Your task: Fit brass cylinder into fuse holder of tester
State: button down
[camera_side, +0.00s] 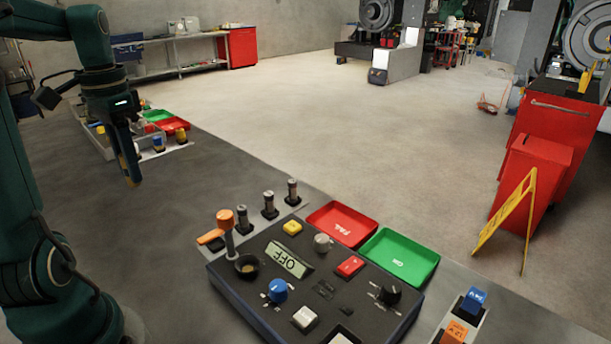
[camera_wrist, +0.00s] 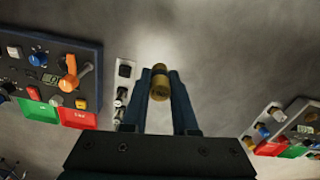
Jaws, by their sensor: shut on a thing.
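My gripper (camera_side: 132,180) hangs at the left of the side view, above bare grey bench, well apart from the tester (camera_side: 345,310). In the wrist view my gripper (camera_wrist: 160,80) is shut on a brass cylinder (camera_wrist: 160,84), held near the fingertips. In the side view the cylinder is too small to make out clearly. The dark tester also shows at the left of the wrist view (camera_wrist: 85,55). A round black cup (camera_side: 247,266), which looks like the fuse holder, sits at its left corner beside a lever with an orange knob (camera_side: 225,218).
Several dark stands, some with upright cylinders (camera_side: 268,204), line the tester's far left side. A red tray (camera_side: 341,222) and a green tray (camera_side: 401,257) lie behind it. A second station with trays (camera_side: 172,126) stands behind my gripper. The bench between is clear.

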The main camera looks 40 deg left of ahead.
jog(key=w+d+m, duration=0.4)
jog(key=d+m, duration=0.2)
jog(key=d, duration=0.4)
jog(key=w+d+m, duration=0.4)
jog(key=d+m, duration=0.2)
jog(key=d, duration=0.4)
jog(key=shift+f, duration=4.35)
jog(key=shift+f, duration=1.05)
jog(key=shift+c, duration=1)
grip_release()
jog(key=shift+r, duration=0.15)
notch_tip(320, 180, up, 7)
